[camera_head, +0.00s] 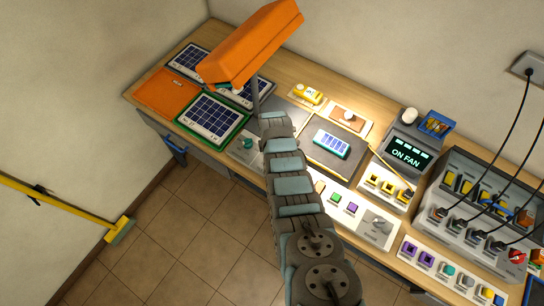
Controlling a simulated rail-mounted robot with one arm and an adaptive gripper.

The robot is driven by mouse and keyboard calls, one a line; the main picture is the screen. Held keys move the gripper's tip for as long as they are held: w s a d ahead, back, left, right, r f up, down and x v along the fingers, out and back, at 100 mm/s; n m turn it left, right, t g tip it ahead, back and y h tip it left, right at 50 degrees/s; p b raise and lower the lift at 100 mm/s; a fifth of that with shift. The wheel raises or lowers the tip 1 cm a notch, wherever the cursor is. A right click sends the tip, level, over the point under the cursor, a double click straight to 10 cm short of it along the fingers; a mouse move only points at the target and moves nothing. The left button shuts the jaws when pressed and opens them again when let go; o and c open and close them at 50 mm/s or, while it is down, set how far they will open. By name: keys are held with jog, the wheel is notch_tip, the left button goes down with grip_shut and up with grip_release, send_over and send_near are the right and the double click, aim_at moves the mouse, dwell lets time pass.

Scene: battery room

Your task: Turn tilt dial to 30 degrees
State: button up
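A grey knob (379,222) sits on a pale plate with small lettering at the bench's front edge, right of my arm. A teal knob (247,143) stands on a grey plate just left of my arm. The lettering is too small to read, so I cannot tell which is the tilt dial or its angle. A small blue panel (331,144) lies on a dark grey stand. My arm reaches up from the bottom over the bench and ends near the teal knob. My gripper's fingers are hidden behind the arm's last links.
An orange lamp hood (249,44) overhangs the back left, above framed solar panels (213,116). A socket unit (477,205) with black cables fills the right. A yellow-handled broom (60,204) leans at left.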

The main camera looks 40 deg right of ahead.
jog(key=shift+c, duration=0.2)
jog(key=c, duration=1.2)
